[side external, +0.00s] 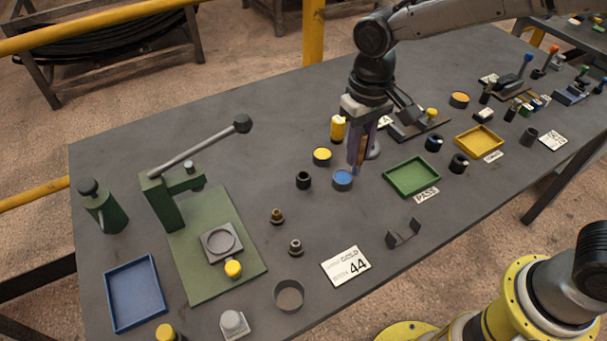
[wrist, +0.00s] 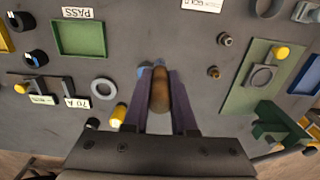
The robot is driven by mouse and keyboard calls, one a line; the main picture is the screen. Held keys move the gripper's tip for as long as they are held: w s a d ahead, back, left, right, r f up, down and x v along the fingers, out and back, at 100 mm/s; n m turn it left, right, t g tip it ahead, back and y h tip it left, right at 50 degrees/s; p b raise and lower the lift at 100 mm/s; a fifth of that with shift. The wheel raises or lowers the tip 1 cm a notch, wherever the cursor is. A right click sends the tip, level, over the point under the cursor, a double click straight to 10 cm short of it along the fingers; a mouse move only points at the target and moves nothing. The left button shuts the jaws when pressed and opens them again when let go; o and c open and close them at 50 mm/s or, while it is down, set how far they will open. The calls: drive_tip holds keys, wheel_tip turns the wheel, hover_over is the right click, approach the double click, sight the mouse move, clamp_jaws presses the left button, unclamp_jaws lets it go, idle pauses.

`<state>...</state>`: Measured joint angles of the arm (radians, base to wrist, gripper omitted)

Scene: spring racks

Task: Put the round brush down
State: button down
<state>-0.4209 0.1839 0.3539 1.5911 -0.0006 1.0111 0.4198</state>
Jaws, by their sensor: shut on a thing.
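My gripper (side external: 358,168) points down over the middle of the bench. Its purple fingers are shut on the round brush, whose brown wooden handle (wrist: 160,92) stands between them in the wrist view. In the side view only a brown strip of the brush (side external: 363,149) shows between the fingers. The brush's lower end is hidden, so I cannot tell whether it touches anything. A dark cup with blue inside (side external: 343,179) stands just left of the fingertips; a blue patch (wrist: 144,69) shows beside them in the wrist view.
A green PASS tray (side external: 389,181) lies to the right, a yellow tray (side external: 458,145) beyond it. A black cup (side external: 303,180) and green press (side external: 165,205) stand further left. Bare bench lies in front.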

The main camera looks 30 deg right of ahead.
drive_tip(key=shift+w+a+f, duration=0.85)
drive_tip(key=shift+w+f, duration=1.1)
drive_tip(key=shift+f, duration=0.15)
drive_tip(key=shift+w+a+f, duration=0.85)
drive_tip(key=shift+w+f, duration=1.05)
drive_tip(key=shift+f, duration=0.15)
drive_tip(key=shift+w+a+f, duration=0.85)
drive_tip(key=shift+w+f, duration=1.1)
drive_tip(key=shift+f, duration=0.15)
drive_tip(key=shift+f, duration=0.1)
drive_tip(key=c, duration=0.7)
unclamp_jaws()
wheel_tip(320, 180, up, 12)
drive_tip(key=shift+r, duration=0.15)
